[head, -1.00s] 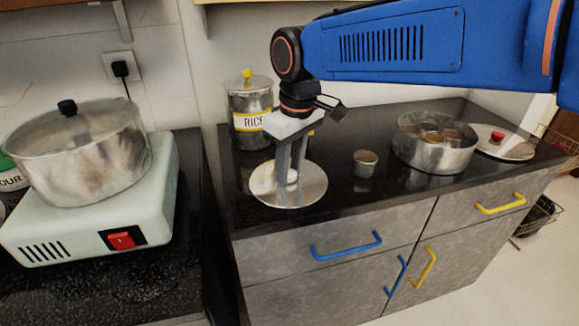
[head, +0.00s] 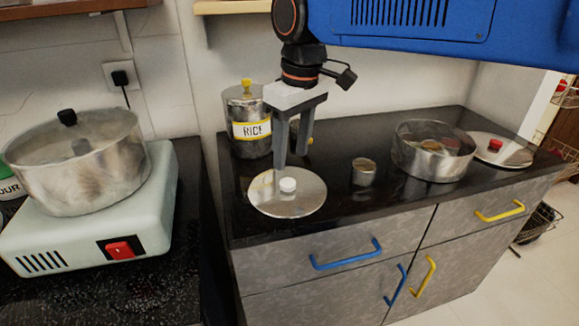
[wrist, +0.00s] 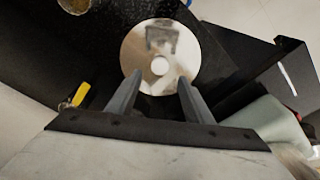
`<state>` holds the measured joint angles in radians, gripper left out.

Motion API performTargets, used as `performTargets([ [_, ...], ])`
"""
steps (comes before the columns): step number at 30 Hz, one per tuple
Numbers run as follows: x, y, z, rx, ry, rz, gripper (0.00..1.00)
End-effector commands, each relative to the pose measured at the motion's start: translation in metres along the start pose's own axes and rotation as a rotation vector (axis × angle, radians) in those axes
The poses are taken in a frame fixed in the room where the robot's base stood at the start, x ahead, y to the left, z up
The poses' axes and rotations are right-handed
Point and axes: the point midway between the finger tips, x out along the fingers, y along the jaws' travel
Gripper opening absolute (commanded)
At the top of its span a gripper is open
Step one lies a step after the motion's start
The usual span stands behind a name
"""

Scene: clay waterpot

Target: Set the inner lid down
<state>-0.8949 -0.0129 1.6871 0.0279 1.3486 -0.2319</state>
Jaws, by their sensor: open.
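The inner lid (head: 306,201) is a flat, shiny metal disc with a white knob (head: 287,185). It lies flat on the dark counter, left of the small metal cup. My gripper (head: 292,160) is open and empty, above and a little behind the knob, pointing down. In the wrist view the inner lid (wrist: 185,50) lies ahead of the two spread fingers (wrist: 157,98), with nothing between them.
A RICE canister (head: 250,132) stands behind the lid. A small metal cup (head: 364,173), an open steel pot (head: 432,160) and a red-knobbed lid (head: 510,151) stand to the right. A lidded pot (head: 85,165) sits on the stove (head: 155,215) at left.

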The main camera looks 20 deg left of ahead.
Motion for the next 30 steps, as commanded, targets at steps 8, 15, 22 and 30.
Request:
performTargets([
  [8, -0.037, 0.000, 0.000, 0.000, 0.000, 0.000, 0.47],
  [15, -0.045, 0.000, 0.000, 0.000, 0.000, 0.000, 0.47],
  [22, -0.045, 0.006, 0.007, 0.016, 0.003, 0.003, 0.47],
  [30, -0.042, 0.064, 0.093, 0.211, 0.051, 0.042, 0.47],
])
